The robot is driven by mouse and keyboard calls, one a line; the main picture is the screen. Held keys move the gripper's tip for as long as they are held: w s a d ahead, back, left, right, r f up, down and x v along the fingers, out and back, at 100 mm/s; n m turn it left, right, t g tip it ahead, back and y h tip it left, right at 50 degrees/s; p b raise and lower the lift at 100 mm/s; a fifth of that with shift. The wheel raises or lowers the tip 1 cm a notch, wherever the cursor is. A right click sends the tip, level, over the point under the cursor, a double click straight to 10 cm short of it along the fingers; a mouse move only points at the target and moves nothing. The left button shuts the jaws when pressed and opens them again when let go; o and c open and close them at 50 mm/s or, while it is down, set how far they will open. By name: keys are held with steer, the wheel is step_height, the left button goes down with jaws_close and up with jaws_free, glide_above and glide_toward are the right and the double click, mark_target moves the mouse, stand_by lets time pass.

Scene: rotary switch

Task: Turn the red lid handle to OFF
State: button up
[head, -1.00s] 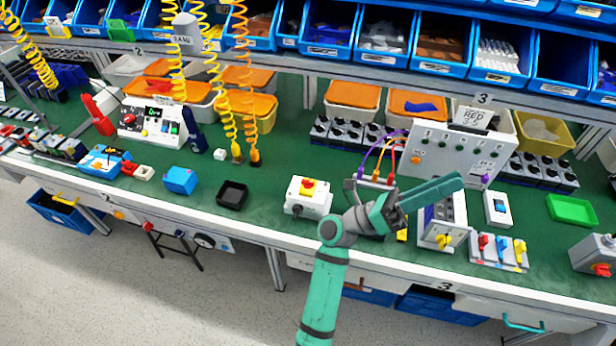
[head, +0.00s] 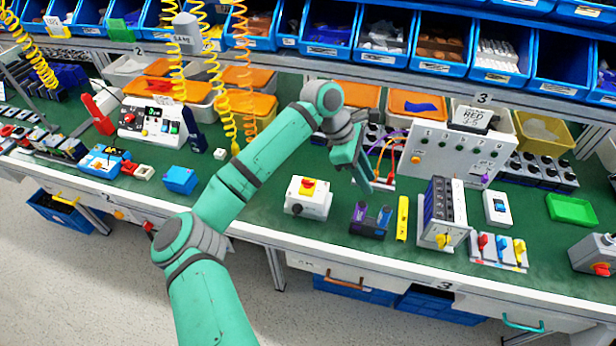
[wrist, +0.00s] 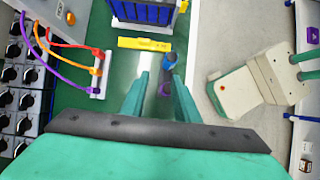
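A white box (head: 308,197) with a small red handle on a yellow plate stands near the bench's front edge in the head view. A grey box (head: 592,252) at the far right also carries a red handle (head: 601,269) on its front. I cannot tell which is the lid handle, and no OFF mark is readable. My gripper (head: 368,184) points down, right of the white box and above the bench. In the wrist view my gripper (wrist: 158,78) is open, its fingers apart with nothing held. Neither red handle is visible in the wrist view.
A blue-and-purple item (head: 371,220) and a yellow bar (head: 402,218) lie beyond the fingers. A panel with coloured cables (head: 455,155) stands behind. A rack (head: 443,214) and coloured levers (head: 500,250) are to the right. Bare green bench shows left of the white box.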

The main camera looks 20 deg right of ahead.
mark_target(308, 181)
steer(key=w+a+r+t+y, duration=0.3)
steer(key=w+a+r+y, duration=0.15)
steer(key=w+a, duration=0.7)
steer(key=shift+y, duration=0.25)
steer(key=f, duration=0.7)
steer(key=s+a+f, duration=0.1)
steer(key=f, duration=0.3)
jaws_close()
